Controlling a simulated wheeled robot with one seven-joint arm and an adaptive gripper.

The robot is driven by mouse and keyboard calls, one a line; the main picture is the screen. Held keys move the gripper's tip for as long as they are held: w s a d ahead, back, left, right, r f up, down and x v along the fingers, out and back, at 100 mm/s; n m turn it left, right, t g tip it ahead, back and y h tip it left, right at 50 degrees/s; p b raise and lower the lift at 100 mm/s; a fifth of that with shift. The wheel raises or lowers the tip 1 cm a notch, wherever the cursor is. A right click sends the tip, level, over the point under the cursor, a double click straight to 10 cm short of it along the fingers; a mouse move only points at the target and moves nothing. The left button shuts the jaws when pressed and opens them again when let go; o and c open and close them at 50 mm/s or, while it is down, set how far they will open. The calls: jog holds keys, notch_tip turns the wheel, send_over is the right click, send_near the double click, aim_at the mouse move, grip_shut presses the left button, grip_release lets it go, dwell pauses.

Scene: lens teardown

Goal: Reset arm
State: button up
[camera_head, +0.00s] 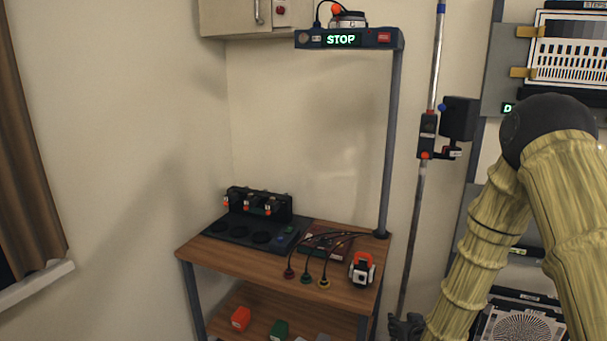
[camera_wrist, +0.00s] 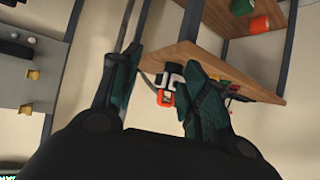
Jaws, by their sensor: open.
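My gripper (camera_head: 406,325) is at the bottom of the head view, at the end of my arm on the right, beside the wooden table (camera_head: 240,262). In the wrist view my gripper (camera_wrist: 158,72) shows two dark green fingers spread apart, with nothing held between them. An orange and white device (camera_head: 362,270) stands on the table's front right corner, left of and above my gripper in the head view. The device also shows beyond the fingers in the wrist view (camera_wrist: 166,97), apart from them.
A black station (camera_head: 255,235) and several cables lie on the table. A lower shelf holds a red block (camera_head: 241,318) and a green block (camera_head: 279,329). A STOP sign (camera_head: 341,40) tops a post. A metal pole (camera_head: 414,215) with a black box (camera_head: 459,118) stands near my arm.

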jog(key=s+a+f+g, duration=0.2)
jog(key=s+f+g, duration=0.1)
jog(key=s+f, duration=0.85)
jog(key=s+a+f+g, duration=0.1)
jog(key=s+f+g, duration=0.1)
jog(key=s, duration=0.9)
jog(key=s+a+f+g, duration=0.1)
jog(key=s+f+g, duration=0.2)
jog(key=s, duration=0.8)
jog(key=s+a+f+g, duration=0.1)
jog(key=s+f+g, duration=0.2)
jog(key=s, duration=0.8)
notch_tip(320, 180, down, 2)
jog(key=shift+a+f, duration=0.1)
jog(key=shift+a, duration=0.05)
